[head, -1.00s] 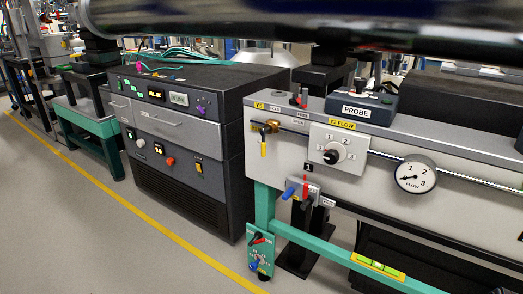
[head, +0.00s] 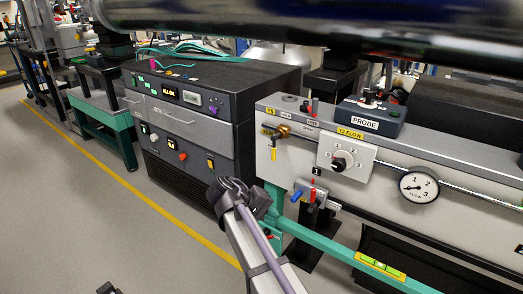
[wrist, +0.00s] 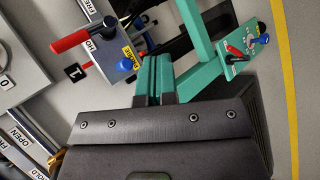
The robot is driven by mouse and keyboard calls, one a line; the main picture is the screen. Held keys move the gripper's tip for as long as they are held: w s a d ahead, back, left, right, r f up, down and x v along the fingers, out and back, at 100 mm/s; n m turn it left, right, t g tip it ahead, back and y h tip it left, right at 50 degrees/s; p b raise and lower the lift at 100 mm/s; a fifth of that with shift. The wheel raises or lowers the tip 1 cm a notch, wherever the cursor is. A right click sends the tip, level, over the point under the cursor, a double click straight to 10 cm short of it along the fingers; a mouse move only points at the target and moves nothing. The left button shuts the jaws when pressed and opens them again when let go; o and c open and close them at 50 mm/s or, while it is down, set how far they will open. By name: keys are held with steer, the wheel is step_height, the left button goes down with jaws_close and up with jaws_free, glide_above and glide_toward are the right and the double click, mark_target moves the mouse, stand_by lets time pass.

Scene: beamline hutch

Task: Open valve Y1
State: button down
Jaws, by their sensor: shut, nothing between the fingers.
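A small valve with a brass body (head: 283,131) and a yellow lever (head: 273,154) sits at the left end of the pale panel. The lever hangs down. A yellow tag (head: 270,111) above is too small to read surely as Y1. An OPEN mark is right of the body. In the wrist view, brass (wrist: 57,160) shows at the lower left edge by OPEN and HOLD labels; the lever is not seen there. My gripper (wrist: 153,58) is shut and empty, apart from the valve. In the head view, my arm's dark end is below and left of the lever; its fingertips are unclear.
A block below the valve carries a red lever (head: 312,190) and a blue knob (head: 296,196). A Y2 FLOW dial (head: 342,160) and a flow gauge (head: 418,187) are to the right. A green rail (head: 330,245) runs below. A dark cabinet (head: 190,130) stands left.

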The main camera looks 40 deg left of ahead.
mark_target(274, 154)
steer(key=s+a+r+t+h, duration=0.3)
steer(key=a+r+t, duration=0.4)
steer(key=a+r, duration=0.5)
steer(key=s+a, duration=0.1)
steer(key=a, duration=0.3)
steer(key=shift+s, duration=0.1)
steer(key=x, duration=1.4)
steer(key=shift+r, duration=0.35)
steer(key=shift+d+f+t+h, duration=0.1)
steer(key=shift+d+t+h, duration=0.1)
steer(key=shift+t+h, duration=0.1)
